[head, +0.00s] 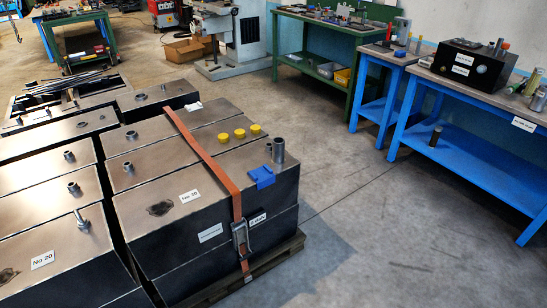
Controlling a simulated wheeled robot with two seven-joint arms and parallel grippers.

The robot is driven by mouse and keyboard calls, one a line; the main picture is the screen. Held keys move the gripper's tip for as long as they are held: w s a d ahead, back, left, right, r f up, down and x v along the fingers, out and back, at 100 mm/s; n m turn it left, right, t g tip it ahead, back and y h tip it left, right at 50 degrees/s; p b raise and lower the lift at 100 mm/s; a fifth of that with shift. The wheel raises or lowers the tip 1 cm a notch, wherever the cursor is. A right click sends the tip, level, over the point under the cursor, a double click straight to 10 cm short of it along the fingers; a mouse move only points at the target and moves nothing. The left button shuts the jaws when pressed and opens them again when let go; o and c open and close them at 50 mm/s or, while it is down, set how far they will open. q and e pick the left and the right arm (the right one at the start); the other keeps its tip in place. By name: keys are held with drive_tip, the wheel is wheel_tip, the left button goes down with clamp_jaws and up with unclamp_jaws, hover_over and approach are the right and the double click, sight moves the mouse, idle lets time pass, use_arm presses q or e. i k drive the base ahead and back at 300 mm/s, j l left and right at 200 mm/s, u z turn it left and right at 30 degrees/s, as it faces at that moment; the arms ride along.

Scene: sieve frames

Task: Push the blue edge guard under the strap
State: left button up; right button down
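The blue edge guard (262,177) sits over the top front edge of the strapped dark metal box, right of the strap and apart from it. The orange strap (205,155) runs across the tops of the boxes, bends over the edge and goes down the side. A metal buckle or ratchet (241,238) is on the strap's vertical part. The strap lies on the box edge with no guard visible beneath it there. Neither of my grippers is in view.
Several yellow caps (239,134) and an upright metal pipe stub (278,149) stand on the box tops near the guard. The strapped boxes rest on a pallet (275,260). Open floor (350,200) lies to the right, before the blue workbench (470,145).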

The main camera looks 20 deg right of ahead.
sight(263, 176)
drive_tip(key=i+l+u, duration=0.25)
drive_tip(key=l, duration=0.35)
drive_tip(key=i+l+u, duration=0.1)
drive_tip(key=i+l, duration=0.2)
drive_tip(key=i+l+u, duration=0.1)
drive_tip(key=l, duration=0.3)
drive_tip(key=i+l+u, duration=0.1)
drive_tip(key=l, duration=0.25)
drive_tip(key=i, duration=0.05)
